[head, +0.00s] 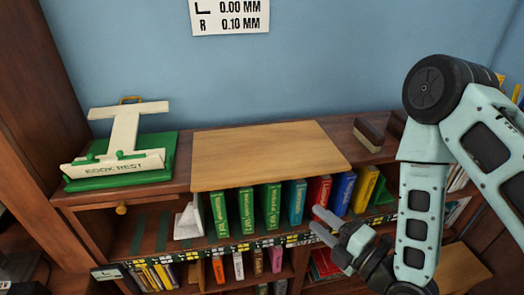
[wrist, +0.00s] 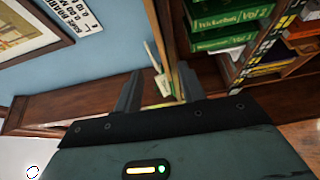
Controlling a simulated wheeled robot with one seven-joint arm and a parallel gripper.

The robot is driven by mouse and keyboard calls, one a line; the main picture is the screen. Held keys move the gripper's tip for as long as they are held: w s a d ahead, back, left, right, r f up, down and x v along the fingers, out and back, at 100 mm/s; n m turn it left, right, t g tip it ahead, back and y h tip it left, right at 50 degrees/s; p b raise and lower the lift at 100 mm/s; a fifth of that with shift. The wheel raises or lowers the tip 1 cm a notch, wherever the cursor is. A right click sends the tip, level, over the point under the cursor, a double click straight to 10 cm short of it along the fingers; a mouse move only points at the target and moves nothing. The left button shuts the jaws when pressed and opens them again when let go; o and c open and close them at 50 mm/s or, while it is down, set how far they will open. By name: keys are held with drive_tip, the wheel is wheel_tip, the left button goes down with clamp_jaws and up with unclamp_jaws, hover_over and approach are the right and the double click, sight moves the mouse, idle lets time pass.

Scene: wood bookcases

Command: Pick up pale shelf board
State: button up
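The pale shelf board (head: 262,153) lies flat on top of the dark wood bookcase (head: 90,190). Its front edge overhangs the row of books below. My gripper (head: 318,220) is in front of the shelf, just below and right of the board's front right part, near the red book. In the wrist view my gripper (wrist: 160,70) has its two fingers apart with nothing held. A thin tan strip (wrist: 170,45), seemingly the board edge-on, appears beyond the fingers; whether it lies between them I cannot tell.
A green and cream book rest (head: 118,160) stands left of the board. A dark brush-like block (head: 369,134) lies right of it. Green books (head: 219,213), a red book (head: 317,191) and a white bookend (head: 188,220) stand beneath. The blue wall is close behind.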

drive_tip(key=b, duration=1.3)
approach(272, 180)
drive_tip(key=shift+f, duration=0.35)
drive_tip(key=x, duration=0.1)
drive_tip(key=p+x, duration=0.1)
drive_tip(key=x, duration=0.1)
drive_tip(key=p+x, duration=0.1)
drive_tip(key=x, duration=0.1)
drive_tip(key=shift+r, duration=0.3)
drive_tip(key=p+x, duration=0.3)
drive_tip(key=x, duration=0.1)
drive_tip(key=shift+w+a+r+p, duration=0.1)
drive_tip(key=shift+r+p, duration=0.05)
drive_tip(key=shift+p, duration=0.2)
drive_tip(key=shift+w+a, duration=0.3)
drive_tip(key=shift+w, duration=0.05)
clamp_jaws()
